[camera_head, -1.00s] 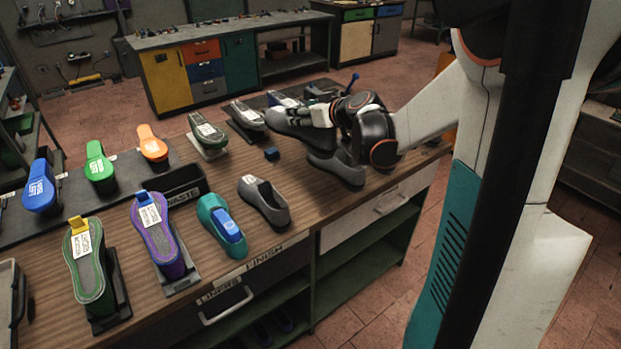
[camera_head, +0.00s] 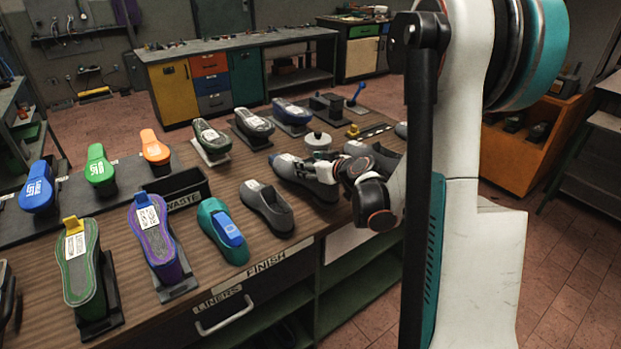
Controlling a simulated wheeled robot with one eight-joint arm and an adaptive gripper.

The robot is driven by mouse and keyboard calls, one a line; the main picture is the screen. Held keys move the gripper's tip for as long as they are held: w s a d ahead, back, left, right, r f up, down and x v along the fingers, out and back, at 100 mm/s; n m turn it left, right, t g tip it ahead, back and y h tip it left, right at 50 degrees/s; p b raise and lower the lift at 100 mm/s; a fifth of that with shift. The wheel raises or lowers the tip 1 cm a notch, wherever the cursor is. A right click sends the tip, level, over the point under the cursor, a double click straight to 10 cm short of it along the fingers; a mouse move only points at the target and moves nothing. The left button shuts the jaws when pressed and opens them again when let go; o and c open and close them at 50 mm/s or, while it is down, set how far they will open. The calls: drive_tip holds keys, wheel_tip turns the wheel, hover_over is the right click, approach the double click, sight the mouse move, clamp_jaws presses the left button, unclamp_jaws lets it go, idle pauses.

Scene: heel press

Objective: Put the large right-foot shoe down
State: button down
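The fingertips are small and partly hidden, and I cannot tell whether the sole fully touches the bench. A grey shoe (camera_head: 266,208) stands just left of it, close beside it. Another grey shoe (camera_head: 360,149) shows behind my gripper, partly hidden by it.
The wooden bench (camera_head: 222,185) has FINISH and LINERS labels at its front edge. A teal shoe form with a blue pad (camera_head: 222,230) and a purple one (camera_head: 157,232) stand to the left. A black WASTE bin (camera_head: 178,188) and a round pale lidded pot (camera_head: 318,142) are nearby.

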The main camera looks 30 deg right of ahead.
wheel_tip(320, 180, down, 4)
drive_tip(key=shift+b, duration=0.65)
drive_tip(key=shift+r, duration=0.1)
drive_tip(key=c, duration=1.1)
unclamp_jaws()
drive_tip(key=shift+f, duration=0.2)
drive_tip(key=o, duration=0.5)
drive_tip(key=shift+r, duration=0.2)
